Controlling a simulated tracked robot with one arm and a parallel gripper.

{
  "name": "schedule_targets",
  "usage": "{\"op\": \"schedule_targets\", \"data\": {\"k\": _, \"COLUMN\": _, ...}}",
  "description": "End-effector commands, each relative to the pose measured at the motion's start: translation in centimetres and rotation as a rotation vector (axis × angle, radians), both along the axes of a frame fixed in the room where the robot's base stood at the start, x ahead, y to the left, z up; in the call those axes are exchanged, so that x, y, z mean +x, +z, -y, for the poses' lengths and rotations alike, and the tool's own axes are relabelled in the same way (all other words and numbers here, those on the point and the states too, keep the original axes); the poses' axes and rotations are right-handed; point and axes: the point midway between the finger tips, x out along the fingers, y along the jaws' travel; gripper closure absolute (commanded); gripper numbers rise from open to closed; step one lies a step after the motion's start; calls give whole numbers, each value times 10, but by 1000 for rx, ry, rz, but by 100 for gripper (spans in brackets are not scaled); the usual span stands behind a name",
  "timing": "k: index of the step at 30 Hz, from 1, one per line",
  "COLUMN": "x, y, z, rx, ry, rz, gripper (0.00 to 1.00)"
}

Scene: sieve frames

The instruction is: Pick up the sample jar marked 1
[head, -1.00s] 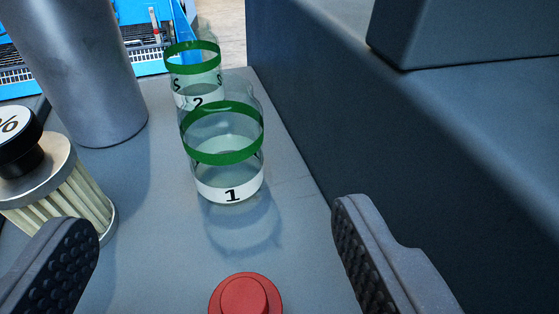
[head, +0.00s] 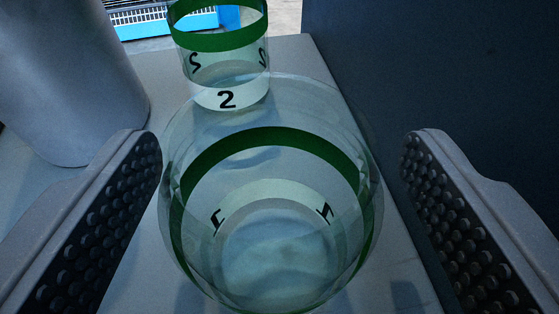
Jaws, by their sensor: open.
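The sample jar marked 1 (head: 275,139) is clear glass with a green band and stands upright, close to the camera, in the middle of the head view. Only parts of its label show, seen through the glass from above. My gripper (head: 280,160) is open, with one dark studded finger on each side of this jar. A gap shows between the jar and the right finger; the left finger is very close to the glass, and I cannot tell whether it touches. The jar marked 2 (head: 228,98) stands upright just behind, with its own green band and white label.
A grey cylinder (head: 70,80) stands at the left, behind the left finger. A dark wall-like block (head: 440,70) rises along the right side of the grey surface (head: 150,70). A blue rack-like object (head: 165,25) shows at the back.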

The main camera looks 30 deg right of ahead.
Motion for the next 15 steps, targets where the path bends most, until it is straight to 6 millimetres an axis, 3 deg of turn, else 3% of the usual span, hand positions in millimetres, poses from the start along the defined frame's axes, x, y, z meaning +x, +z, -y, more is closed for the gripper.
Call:
{"op": "schedule_targets", "data": {"k": 7, "x": 3, "y": -1, "z": 2, "rx": 0, "ry": 0, "rz": 0, "gripper": 27}}
{"op": "schedule_targets", "data": {"k": 12, "x": 2, "y": -1, "z": 2, "rx": 1, "ry": 0, "rz": -1, "gripper": 74}}
{"op": "schedule_targets", "data": {"k": 15, "x": 2, "y": -1, "z": 1, "rx": 1, "ry": 1, "rz": -1, "gripper": 74}}
